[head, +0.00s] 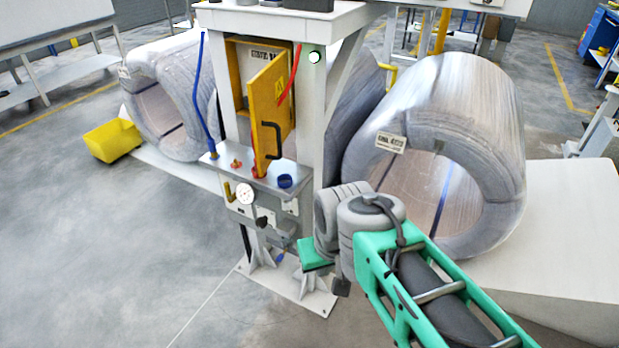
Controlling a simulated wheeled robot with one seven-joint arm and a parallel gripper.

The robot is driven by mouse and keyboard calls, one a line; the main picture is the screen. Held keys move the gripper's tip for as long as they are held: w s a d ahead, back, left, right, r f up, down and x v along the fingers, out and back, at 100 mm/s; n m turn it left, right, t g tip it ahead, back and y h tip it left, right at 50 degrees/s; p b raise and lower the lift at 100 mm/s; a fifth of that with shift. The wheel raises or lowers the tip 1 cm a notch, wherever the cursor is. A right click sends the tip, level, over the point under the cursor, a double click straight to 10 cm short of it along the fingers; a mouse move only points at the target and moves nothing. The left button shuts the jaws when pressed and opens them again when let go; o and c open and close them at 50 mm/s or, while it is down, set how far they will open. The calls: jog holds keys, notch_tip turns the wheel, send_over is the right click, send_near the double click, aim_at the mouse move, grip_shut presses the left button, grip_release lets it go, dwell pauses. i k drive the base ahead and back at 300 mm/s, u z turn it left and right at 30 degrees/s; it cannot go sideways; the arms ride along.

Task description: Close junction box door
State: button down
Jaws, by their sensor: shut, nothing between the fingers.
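The yellow junction box (234,60) is mounted in the white machine frame, with a label inside its opening. Its yellow door (265,103) stands open, swung out toward me, its far edge at the right of the box. A black handle (277,142) is on the door's visible face, near its lower part. My arm reaches in from the lower right, and its grey joints are below and right of the door, apart from it in the picture. My gripper's fingers cannot be made out; they seem hidden behind my arm.
Red (291,80) and blue (202,95) hoses flank the door. A large wire coil (455,100) stands right; another (185,85) stands left. Floor is clear at lower left.

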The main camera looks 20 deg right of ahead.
aim_at(271, 123)
jog(key=z, duration=0.65)
jog(key=k, duration=0.15)
jog(key=u, duration=1.6)
jog(key=i, duration=0.5)
jog(key=z, duration=0.1)
